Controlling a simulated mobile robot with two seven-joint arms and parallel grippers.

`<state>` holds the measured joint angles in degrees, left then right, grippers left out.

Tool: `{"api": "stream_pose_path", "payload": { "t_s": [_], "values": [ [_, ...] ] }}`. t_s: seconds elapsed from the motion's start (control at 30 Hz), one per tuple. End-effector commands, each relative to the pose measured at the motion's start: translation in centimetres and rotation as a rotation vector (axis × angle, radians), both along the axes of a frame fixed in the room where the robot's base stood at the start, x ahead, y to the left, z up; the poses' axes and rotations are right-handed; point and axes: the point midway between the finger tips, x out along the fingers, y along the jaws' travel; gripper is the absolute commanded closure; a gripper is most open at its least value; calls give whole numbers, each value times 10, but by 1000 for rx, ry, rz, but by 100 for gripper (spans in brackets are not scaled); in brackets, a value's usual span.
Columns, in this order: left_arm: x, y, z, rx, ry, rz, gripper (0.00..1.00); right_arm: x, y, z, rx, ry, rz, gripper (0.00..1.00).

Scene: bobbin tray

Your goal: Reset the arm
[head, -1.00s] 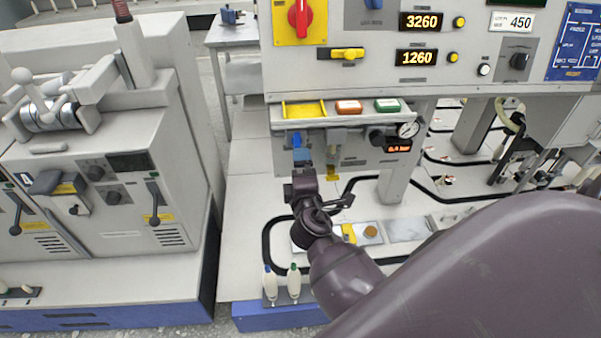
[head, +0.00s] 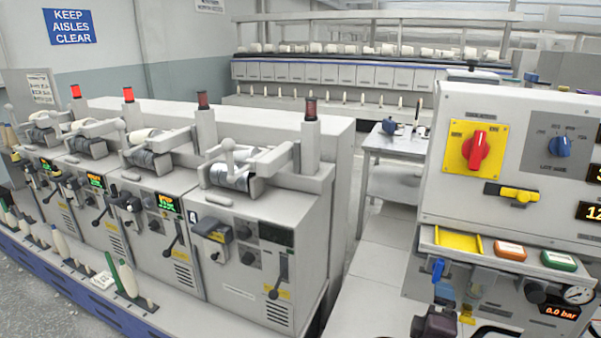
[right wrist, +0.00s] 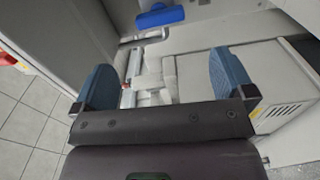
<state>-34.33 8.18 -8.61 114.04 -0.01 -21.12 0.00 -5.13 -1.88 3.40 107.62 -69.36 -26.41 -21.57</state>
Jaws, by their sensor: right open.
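My right gripper (right wrist: 163,82) is open in the right wrist view, with its two blue fingers apart and nothing held between them. A blue handle (right wrist: 160,17) on a bent grey rod lies beyond the fingertips, apart from them. In the head view, my right gripper (head: 445,294) shows at the bottom edge, just below the blue handle (head: 438,270) under the panel's shelf. Most of my right arm is cut off by the frame. My left gripper is in neither view.
A control panel (head: 535,140) with a red knob (head: 476,148) stands at right, above a pressure gauge (head: 578,294). Winding units with levers line the left. A grey side table (head: 395,145) stands behind. Pale floor (head: 365,270) between units and panel is clear.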

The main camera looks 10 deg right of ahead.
Motion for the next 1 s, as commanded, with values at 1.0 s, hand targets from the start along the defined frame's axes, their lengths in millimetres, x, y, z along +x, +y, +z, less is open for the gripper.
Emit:
{"api": "stream_pose_path", "payload": {
  "t_s": [1.0],
  "values": [
    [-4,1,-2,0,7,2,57,-196,74,-157,1450,79,19,0]
  ]
}}
